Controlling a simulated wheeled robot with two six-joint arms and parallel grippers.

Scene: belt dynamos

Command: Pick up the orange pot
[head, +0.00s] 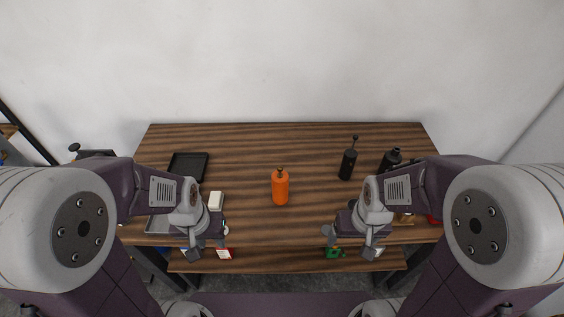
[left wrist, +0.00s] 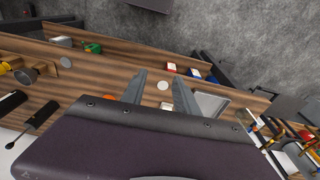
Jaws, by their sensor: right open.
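The orange pot (head: 280,190) stands upright near the middle of the wooden table (head: 250,142), with a small dark top. In the left wrist view, an orange patch (left wrist: 106,88) shows just past my gripper body and is mostly hidden. My left gripper (head: 208,247) is at the table's front edge, left of the pot and nearer to me. Its fingers also show spread apart in the left wrist view (left wrist: 160,92), with nothing held. My right gripper (head: 347,242) is open and empty at the front edge, right of the pot. Neither touches the pot.
A black tray (head: 188,166) and a white block (head: 216,199) lie left of the pot. A black bottle (head: 348,163) with a thin top and another dark object (head: 390,160) stand right. A lower shelf (head: 285,260) holds a red-and-white box (head: 225,254) and a green item (head: 334,253). Table around the pot is clear.

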